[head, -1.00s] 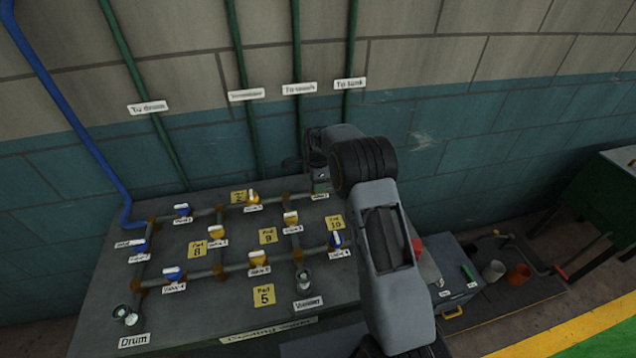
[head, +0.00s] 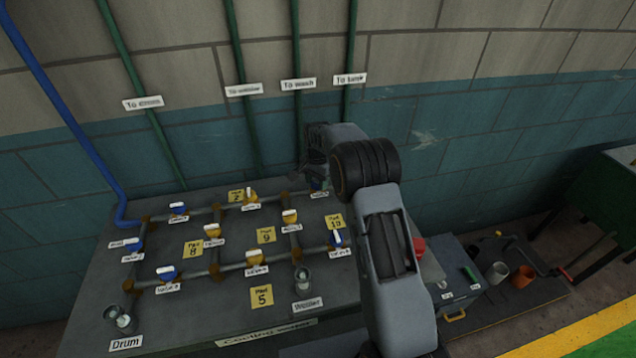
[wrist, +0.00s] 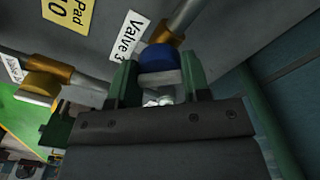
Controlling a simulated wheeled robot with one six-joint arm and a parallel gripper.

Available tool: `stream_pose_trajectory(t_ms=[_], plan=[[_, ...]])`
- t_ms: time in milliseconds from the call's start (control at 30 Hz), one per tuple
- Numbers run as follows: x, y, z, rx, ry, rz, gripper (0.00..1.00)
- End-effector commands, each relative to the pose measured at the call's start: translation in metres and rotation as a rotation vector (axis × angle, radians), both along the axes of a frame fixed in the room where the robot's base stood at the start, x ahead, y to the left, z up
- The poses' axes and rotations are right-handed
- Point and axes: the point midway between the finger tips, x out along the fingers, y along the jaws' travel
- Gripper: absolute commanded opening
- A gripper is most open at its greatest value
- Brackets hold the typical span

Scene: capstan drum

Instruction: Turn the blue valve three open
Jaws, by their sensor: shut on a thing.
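Valve three has a blue body (wrist: 160,62) in the wrist view, beside the white "Valve 3" label (wrist: 130,35). My gripper (wrist: 158,88) has its green fingers on both sides of it and is shut on the valve's handle. In the head view my gripper (head: 318,168) is at the back right of the pipe board, and my arm partly covers this area.
The grey board (head: 75,325) carries pipes, several blue and yellow valves, and yellow pad labels. The wall (head: 480,120) is close behind my gripper.

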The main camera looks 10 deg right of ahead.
Motion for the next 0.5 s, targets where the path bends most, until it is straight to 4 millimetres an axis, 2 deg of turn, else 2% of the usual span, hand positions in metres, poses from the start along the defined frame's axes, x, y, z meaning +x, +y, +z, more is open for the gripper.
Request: stream_pose_trajectory(t_ms=[500], plan=[[0.0001, 0.0001, -0.0002, 0.001, 0.000, 0.478, 0.20]])
